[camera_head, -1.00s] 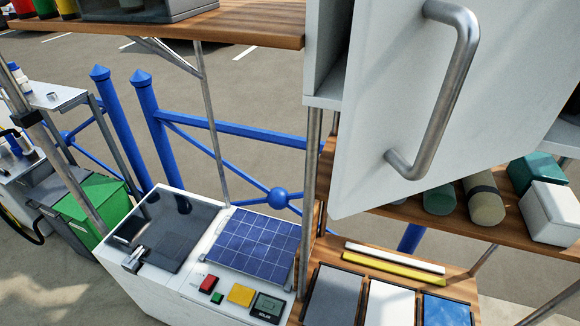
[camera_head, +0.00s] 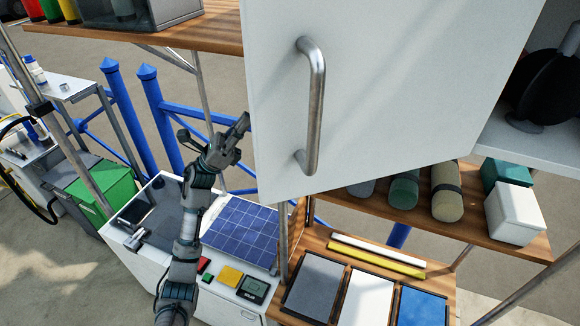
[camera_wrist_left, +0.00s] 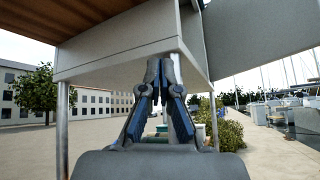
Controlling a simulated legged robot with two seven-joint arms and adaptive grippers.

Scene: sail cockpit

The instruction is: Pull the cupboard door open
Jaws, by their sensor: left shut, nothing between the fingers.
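The white cupboard door (camera_head: 400,90) fills the upper middle of the head view and stands ajar, with cupboard interior showing past its right edge. Its metal bar handle (camera_head: 317,110) is upright near the door's left edge. My left gripper (camera_head: 243,125) is shut and empty, at the door's lower left edge, left of the handle and apart from it. I cannot tell whether it touches the door. In the left wrist view the closed fingers (camera_wrist_left: 163,70) point up at the cupboard's grey underside (camera_wrist_left: 110,66), with a grey panel (camera_wrist_left: 265,25) to the right. My right gripper is out of view.
A wooden shelf (camera_head: 225,30) runs left of the door. Below are a solar panel (camera_head: 240,230) on a white counter and several rolls (camera_head: 447,190) on a lower shelf. A black round object (camera_head: 545,85) sits inside the cupboard. A metal post (camera_head: 282,235) stands under the door.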

